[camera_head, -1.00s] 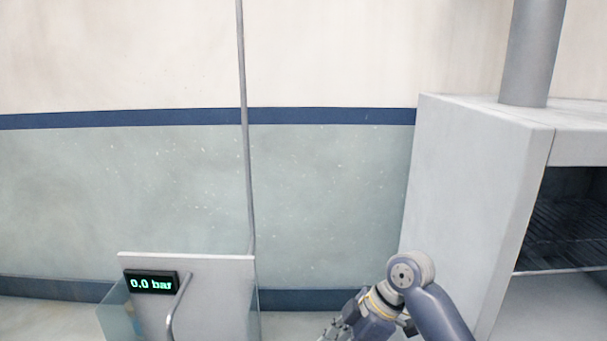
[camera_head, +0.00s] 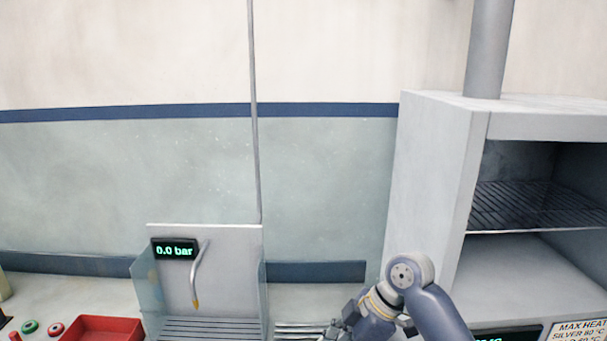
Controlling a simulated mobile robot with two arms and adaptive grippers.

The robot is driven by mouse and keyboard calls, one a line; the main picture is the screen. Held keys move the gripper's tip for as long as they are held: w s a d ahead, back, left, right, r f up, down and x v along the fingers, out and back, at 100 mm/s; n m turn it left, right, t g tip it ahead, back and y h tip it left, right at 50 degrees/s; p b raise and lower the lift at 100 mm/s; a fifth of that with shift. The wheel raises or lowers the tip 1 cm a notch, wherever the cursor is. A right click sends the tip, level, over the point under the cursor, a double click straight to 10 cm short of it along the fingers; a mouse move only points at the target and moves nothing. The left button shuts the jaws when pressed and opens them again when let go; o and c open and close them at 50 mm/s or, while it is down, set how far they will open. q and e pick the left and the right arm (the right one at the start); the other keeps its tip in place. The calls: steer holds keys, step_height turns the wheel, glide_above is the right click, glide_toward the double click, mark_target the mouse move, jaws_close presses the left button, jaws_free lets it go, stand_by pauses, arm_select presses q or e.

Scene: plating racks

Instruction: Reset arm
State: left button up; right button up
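My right arm comes in from the bottom right, and its wrist is bent toward the left. My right gripper (camera_head: 335,331) is at the bottom edge, partly cut off. It is over or beside a silver slatted rack (camera_head: 297,331); whether they touch I cannot tell. Its fingers are too small and hidden to show whether it is open or shut. My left gripper is not in view.
A spray booth (camera_head: 222,240) with a "0.0 bar" display and hooked nozzle stands left of my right arm. An open grey oven (camera_head: 428,170) with wire shelves stands at right. A red tray (camera_head: 100,330) and small round pieces (camera_head: 30,327) lie at lower left.

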steer(key=s+d+f+m+t+h, duration=0.2)
steer(key=s+d+f+m, duration=0.2)
steer(key=s+f+m, duration=0.65)
steer(key=s+d+f+m+t+h, duration=0.1)
steer(key=s+d+f+m+h, duration=0.15)
steer(key=s+d, duration=0.4)
steer(key=s+d+f+m+t+h, duration=0.1)
steer(key=s+d+f+m, duration=0.25)
steer(key=s, duration=0.55)
step_height(320, 180, down, 33)
steer(key=s+g+b, duration=0.2)
steer(key=b, duration=0.5)
arm_select(q)
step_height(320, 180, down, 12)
steer(key=b, duration=0.4)
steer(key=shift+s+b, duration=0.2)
steer(key=shift+b, duration=0.2)
arm_select(e)
steer(key=s+d+f, duration=0.1)
steer(key=s+f, duration=0.7)
steer(key=f, duration=0.2)
steer(key=s+d+f+g, duration=0.1)
steer(key=s+d+f, duration=0.1)
steer(key=s+f, duration=0.6)
step_height(320, 180, down, 3)
steer(key=shift+s+d+r+n, duration=0.2)
steer(key=shift+s+d+n, duration=0.1)
steer(key=shift+n, duration=0.15)
